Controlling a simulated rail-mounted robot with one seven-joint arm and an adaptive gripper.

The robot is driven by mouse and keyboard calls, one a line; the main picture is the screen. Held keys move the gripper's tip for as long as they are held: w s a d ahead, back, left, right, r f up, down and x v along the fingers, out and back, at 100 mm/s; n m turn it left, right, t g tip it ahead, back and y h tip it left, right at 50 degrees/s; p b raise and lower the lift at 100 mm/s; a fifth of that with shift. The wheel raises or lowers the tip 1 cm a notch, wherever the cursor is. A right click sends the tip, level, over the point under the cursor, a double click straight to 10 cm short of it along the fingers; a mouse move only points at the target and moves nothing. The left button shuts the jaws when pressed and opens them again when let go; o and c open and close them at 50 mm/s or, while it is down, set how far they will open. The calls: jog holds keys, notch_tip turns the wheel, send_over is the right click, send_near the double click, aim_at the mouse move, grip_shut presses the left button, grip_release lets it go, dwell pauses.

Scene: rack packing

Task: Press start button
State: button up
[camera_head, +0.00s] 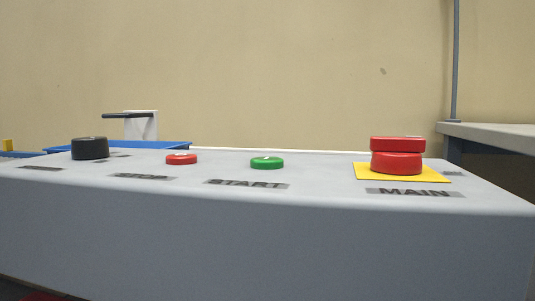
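The start button (267,162) is a small round green button on top of the grey control panel (300,235), near the middle of the head view. A dark label reading START (247,184) lies in front of it, slightly to its left. Nothing touches or covers the button. My gripper is not in this view, so its opening and place cannot be seen.
On the panel, a red button (181,159) and black knob (90,149) sit left; a large red MAIN button (397,163) on a yellow plate (433,177) sits right. A grey table (490,134) with a pole (456,60) stands behind right. Air above the panel is clear.

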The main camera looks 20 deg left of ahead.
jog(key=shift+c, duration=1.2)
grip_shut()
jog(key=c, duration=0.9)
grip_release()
